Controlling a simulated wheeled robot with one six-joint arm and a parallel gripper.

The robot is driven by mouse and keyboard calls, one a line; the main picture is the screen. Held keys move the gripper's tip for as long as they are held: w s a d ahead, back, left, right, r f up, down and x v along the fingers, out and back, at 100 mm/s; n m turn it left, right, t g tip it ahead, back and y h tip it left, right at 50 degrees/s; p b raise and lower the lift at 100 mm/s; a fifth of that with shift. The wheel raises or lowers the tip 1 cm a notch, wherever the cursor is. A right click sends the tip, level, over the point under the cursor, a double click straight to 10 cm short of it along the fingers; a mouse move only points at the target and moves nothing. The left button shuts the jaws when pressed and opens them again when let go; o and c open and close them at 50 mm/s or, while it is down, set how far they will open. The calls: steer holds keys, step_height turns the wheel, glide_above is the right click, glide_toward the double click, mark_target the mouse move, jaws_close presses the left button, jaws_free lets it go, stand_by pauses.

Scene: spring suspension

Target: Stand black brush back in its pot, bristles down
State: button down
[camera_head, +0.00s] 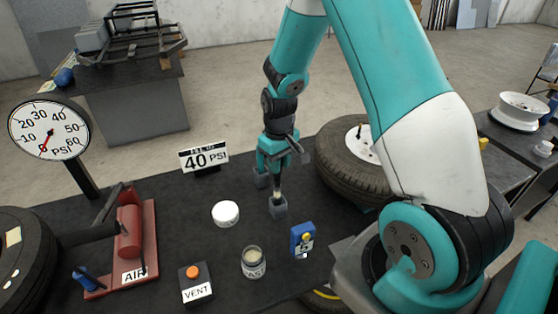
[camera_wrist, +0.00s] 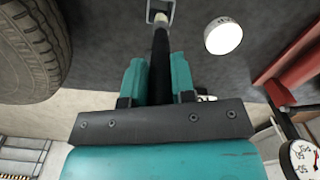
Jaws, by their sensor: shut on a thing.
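My gripper (camera_head: 275,165) is shut on the black brush, pointing down over the dark table. In the wrist view the brush (camera_wrist: 160,62) runs between the two teal fingers (camera_wrist: 158,80), its pale end away from the palm. That end meets a small grey square pot (camera_head: 278,208), whose rim also shows in the wrist view (camera_wrist: 150,17). I cannot tell how far the tip is inside it. The brush looks close to upright in the head view.
A white round lid (camera_head: 226,213) lies left of the pot. An open jar (camera_head: 253,263), a blue box (camera_head: 302,239) and a vent button box (camera_head: 195,284) stand nearer. A tyre (camera_head: 350,160) lies at right.

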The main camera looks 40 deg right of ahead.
mark_target(279, 186)
steer(key=shift+f+b, duration=1.75)
steer(key=shift+f, duration=0.95)
steer(key=c, duration=0.9)
jaws_free()
steer(key=shift+o, duration=0.2)
step_height(279, 186, up, 18)
steer(key=b, duration=0.2)
steer(key=shift+f+b, duration=0.25)
steer(key=shift+b, duration=0.15)
